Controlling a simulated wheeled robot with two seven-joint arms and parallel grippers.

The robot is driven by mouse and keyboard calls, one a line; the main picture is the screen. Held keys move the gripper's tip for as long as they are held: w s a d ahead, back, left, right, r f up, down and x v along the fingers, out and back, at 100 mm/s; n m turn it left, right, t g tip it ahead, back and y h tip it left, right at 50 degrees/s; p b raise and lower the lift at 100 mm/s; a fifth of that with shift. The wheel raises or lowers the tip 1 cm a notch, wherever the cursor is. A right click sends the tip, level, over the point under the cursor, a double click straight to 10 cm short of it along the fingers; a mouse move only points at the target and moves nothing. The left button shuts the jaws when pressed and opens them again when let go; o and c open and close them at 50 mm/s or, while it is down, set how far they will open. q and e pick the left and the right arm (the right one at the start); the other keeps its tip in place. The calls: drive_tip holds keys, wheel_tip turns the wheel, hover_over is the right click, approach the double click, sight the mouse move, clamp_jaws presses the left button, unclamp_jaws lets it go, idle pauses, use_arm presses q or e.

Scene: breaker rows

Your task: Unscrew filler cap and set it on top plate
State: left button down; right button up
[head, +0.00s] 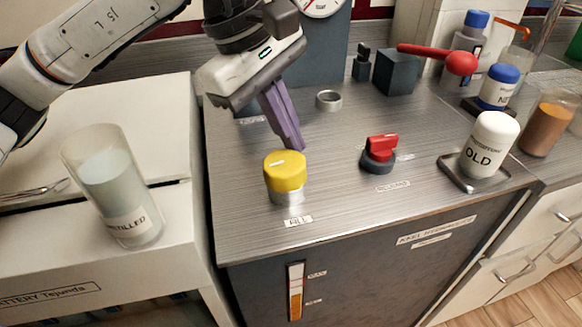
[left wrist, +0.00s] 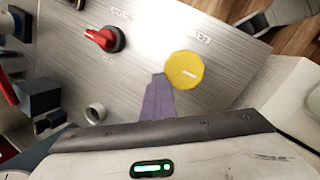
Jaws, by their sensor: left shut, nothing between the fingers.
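The yellow filler cap (head: 285,171) sits on a silver neck (head: 287,196) on the brushed metal top plate (head: 330,215), above a small "FILL" label. It also shows in the left wrist view as a yellow disc with a pale mark (left wrist: 184,69). My left gripper (head: 292,143) is shut and empty, its purple fingers pointing down just behind the cap. In the left wrist view the fingertips (left wrist: 160,78) show close beside the cap's edge; I cannot tell whether they touch it. My right gripper is in neither view.
A red-handled valve (head: 379,153) stands right of the cap, with a metal ring (head: 329,100) behind. A white "OLD" bottle (head: 490,146) stands in a tray at right. A "DISTILLED" beaker (head: 113,187) stands on the left cabinet. The plate's front is clear.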

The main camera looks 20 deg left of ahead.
use_arm(q)
drive_tip(key=s+a+n+y, duration=0.1)
drive_tip(key=a+n, duration=0.1)
drive_tip(key=s+a+f+n+g+y, duration=0.1)
drive_tip(key=s+a+n, duration=0.1)
drive_tip(key=s+a+f+n+g+y, duration=0.1)
drive_tip(key=a+n, duration=0.1)
drive_tip(key=a, duration=0.1)
drive_tip(key=shift+s+f+y, duration=0.2)
drive_tip(key=shift+y, duration=0.1)
drive_tip(key=n, duration=0.3)
drive_tip(key=shift+s+a+r+p, duration=0.15)
drive_tip(key=shift+s+a+p, duration=0.1)
drive_tip(key=shift+s+p, duration=0.05)
drive_tip(key=n, duration=0.2)
drive_tip(key=shift+w+d+n, duration=0.15)
drive_tip(key=shift+d+n, duration=0.1)
drive_tip(key=shift+n, duration=0.15)
drive_tip(key=shift+w+r+n, duration=0.1)
drive_tip(key=shift+n, duration=0.5)
drive_tip(key=shift+r, duration=0.1)
drive_tip(key=shift+r+p, duration=2.4)
drive_tip(key=shift+r, duration=0.1)
drive_tip(key=c, duration=2)
unclamp_jaws()
drive_tip(key=shift+c, duration=0.2)
